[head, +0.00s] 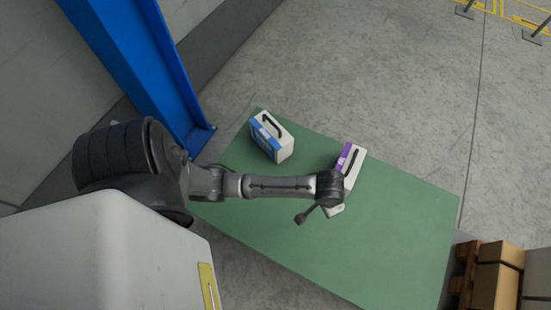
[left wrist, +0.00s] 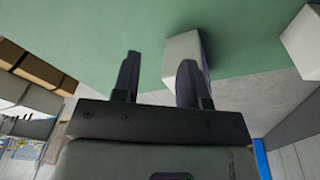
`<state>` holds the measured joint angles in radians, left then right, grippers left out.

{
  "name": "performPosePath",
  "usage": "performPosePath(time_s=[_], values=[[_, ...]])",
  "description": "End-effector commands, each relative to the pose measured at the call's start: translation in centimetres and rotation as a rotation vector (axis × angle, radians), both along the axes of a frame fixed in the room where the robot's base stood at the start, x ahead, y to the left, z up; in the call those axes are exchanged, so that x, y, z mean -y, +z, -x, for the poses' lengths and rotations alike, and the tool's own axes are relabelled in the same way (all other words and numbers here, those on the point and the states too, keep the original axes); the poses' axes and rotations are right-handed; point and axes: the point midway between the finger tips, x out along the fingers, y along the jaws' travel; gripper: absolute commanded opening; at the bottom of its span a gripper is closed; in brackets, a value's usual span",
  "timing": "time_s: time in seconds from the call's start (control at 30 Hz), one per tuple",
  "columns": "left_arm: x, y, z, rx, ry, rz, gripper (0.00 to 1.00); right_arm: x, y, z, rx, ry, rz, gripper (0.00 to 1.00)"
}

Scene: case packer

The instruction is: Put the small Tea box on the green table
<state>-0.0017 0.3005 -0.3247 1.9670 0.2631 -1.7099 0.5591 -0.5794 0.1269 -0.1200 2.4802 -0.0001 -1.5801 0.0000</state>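Two white boxes with dark carry handles are on the green table (head: 390,235). One has a blue panel (head: 268,140) and is near the table's far left corner. The other has a purple panel (head: 354,165) and is partly hidden by my left arm. Their print is too small to tell which is Tea. In the head view the left fingers are hard to make out. My right gripper is not in view.
Cardboard boxes (head: 495,285) on a wooden pallet (head: 465,270) stand at the table's right end. A blue post (head: 150,60) rises beyond the left corner. A yellow barrier (head: 510,15) is far right. The table's right half is clear.

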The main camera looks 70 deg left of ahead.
Motion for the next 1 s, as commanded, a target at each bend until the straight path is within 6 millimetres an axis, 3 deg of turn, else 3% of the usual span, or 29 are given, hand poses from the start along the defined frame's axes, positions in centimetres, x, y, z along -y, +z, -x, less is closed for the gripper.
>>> performPosePath(time_s=[0.03,0.2,0.4,0.63,1.0], values=[[0.6,0.0,2.7,0.017,-0.045,0.017,0.4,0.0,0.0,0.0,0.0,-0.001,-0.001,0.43],[0.9,1.3,9.1,0.097,-0.175,0.009,0.4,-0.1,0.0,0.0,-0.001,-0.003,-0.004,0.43],[-0.2,3.5,14.0,0.15,-0.26,-0.04,0.4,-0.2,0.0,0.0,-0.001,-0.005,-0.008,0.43],[-1.0,4.8,16.2,0.172,-0.298,-0.079,0.4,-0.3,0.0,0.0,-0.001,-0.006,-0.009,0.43],[-1.0,4.9,16.3,0.173,-0.302,-0.082,0.4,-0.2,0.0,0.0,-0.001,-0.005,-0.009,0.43]])
